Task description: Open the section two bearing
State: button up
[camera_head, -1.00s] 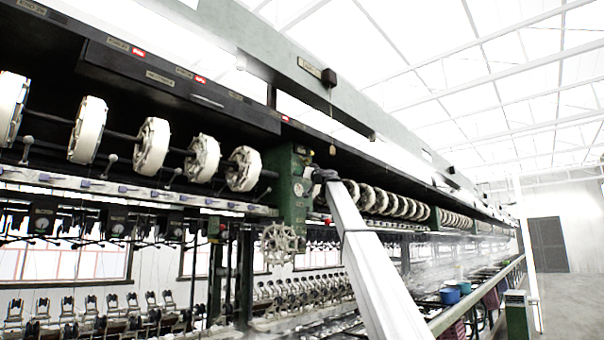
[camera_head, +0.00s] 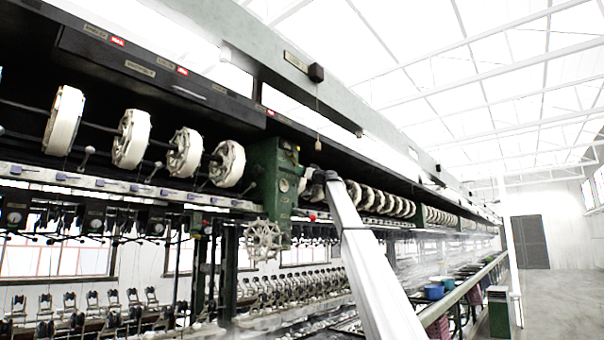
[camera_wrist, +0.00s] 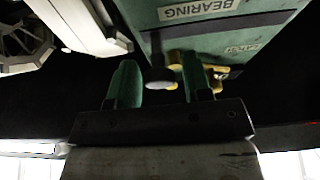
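A green housing (camera_head: 270,190) on the reeling machine bears a label reading BEARING, which shows on the green housing in the wrist view (camera_wrist: 205,22). A dark lever with a rounded grey end (camera_wrist: 160,78) sticks out below this label. My gripper (camera_wrist: 160,85) has its two green fingers apart, one on each side of the lever's end; I cannot tell whether either touches it. A yellow part (camera_wrist: 205,75) shows partly behind the right finger. In the head view my gripper (camera_head: 314,176) is small and dark beside the housing's right side, its fingers not clear.
A spoked handwheel (camera_head: 264,240) sits below the housing. White reels (camera_head: 132,138) line the shaft to the left, and more reels run off to the right. A long rail with blue tubs (camera_head: 434,291) stands along the right.

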jog(key=shift+o, duration=0.2)
jog(key=v, duration=1.1)
dwell(0.4)
